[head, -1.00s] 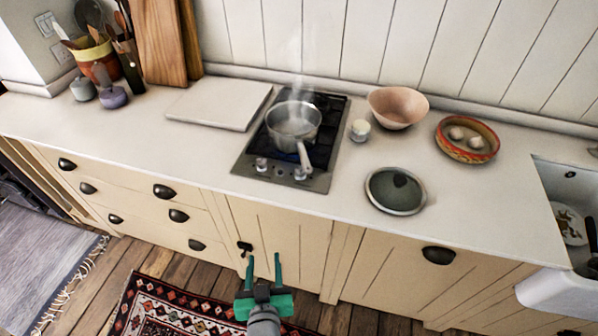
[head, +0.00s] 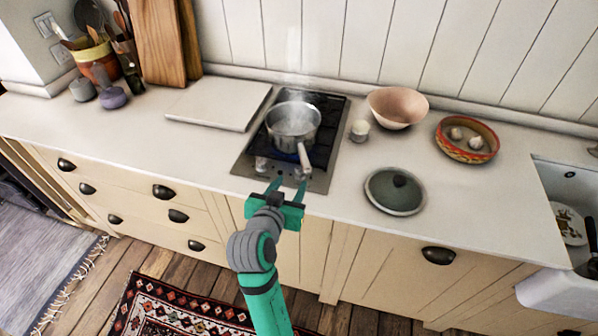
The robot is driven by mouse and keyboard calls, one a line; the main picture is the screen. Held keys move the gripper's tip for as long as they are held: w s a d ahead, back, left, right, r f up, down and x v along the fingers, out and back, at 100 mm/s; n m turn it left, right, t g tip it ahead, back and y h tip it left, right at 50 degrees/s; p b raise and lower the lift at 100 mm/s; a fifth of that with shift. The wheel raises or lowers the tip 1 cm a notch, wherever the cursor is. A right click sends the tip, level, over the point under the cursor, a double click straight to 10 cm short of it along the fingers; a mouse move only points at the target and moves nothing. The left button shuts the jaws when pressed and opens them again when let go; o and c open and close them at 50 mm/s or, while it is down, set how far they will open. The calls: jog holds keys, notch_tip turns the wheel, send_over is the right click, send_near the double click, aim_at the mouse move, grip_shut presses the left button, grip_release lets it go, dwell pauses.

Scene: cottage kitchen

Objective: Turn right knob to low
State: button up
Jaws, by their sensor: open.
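The hob (head: 243,165) is a dark cooktop with a metal front panel set in the counter. Its right knob (head: 300,173) sits on the front panel at the right, partly hidden by my gripper's finger. The left knob (head: 262,164) is at the left of the panel. A steaming steel pot (head: 293,125) stands on the hob, its handle pointing toward the front, above the right knob. My green gripper (head: 287,184) is open, with its fingertips at the hob's front edge close to the right knob. I cannot tell whether they touch it.
A glass lid (head: 395,191) lies on the counter right of the hob. A small white jar (head: 360,130), a pink bowl (head: 398,107) and a red-rimmed dish (head: 467,139) stand beyond it. A white board (head: 219,105) lies left of the hob.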

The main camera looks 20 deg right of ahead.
aim_at(300, 171)
jog(key=x, duration=0.9)
jog(key=shift+w+f, duration=0.15)
jog(key=c, duration=1)
jog(key=shift+c, duration=0.2)
